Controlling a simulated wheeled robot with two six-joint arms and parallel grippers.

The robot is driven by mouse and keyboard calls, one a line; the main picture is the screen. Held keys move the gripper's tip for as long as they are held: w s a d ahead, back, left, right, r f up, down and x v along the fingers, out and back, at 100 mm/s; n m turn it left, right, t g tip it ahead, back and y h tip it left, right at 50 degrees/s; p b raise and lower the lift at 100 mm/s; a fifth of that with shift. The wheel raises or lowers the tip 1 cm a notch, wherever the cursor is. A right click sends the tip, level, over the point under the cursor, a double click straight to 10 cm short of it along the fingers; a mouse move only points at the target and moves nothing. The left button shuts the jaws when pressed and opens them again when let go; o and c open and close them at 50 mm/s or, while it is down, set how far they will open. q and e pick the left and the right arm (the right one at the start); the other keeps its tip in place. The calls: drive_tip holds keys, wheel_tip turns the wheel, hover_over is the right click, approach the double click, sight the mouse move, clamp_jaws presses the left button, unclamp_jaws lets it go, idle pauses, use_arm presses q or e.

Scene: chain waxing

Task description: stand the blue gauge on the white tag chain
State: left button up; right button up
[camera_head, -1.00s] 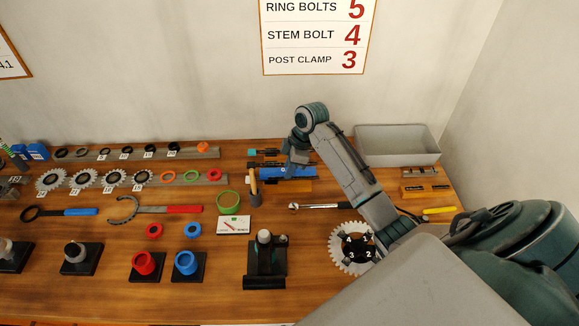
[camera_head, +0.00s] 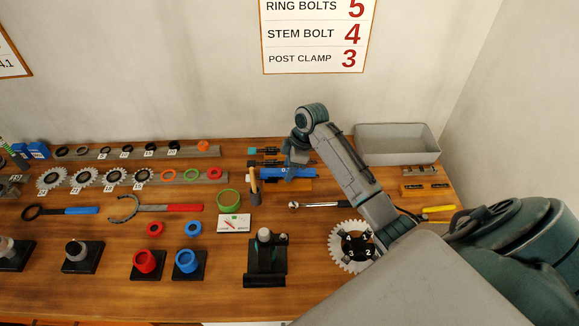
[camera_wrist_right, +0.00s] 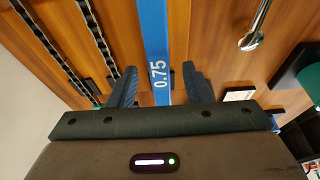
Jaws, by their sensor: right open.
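The blue gauge (camera_head: 300,172), a flat bar, lies toward the back middle of the bench in the head view. It also shows in the right wrist view (camera_wrist_right: 155,35) as a long blue bar marked 0.75. My right gripper (camera_wrist_right: 160,85) is open, with one finger on each side of the bar and visible gaps between. In the head view the right gripper (camera_head: 291,165) is over the bar and hides part of it. Dark chains (camera_wrist_right: 100,35) run at the left of the wrist view. I cannot tell which one has the white tag. My left gripper is not in view.
A grey bin (camera_head: 398,145) stands at the back right. A hammer (camera_head: 254,187) is left of the gauge and a wrench (camera_head: 315,205) in front of it. A chainring (camera_head: 337,258) lies partly under my right arm. Racks of sprockets (camera_head: 115,178) fill the left.

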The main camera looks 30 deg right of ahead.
drive_tip(key=shift+d+r+b, duration=0.2)
drive_tip(key=shift+r+b, duration=0.1)
drive_tip(key=shift+r, duration=0.2)
drive_tip(key=b+v, duration=0.3)
drive_tip(key=v, duration=0.6)
drive_tip(key=shift+s+r, duration=0.15)
drive_tip(key=shift+r, duration=0.25)
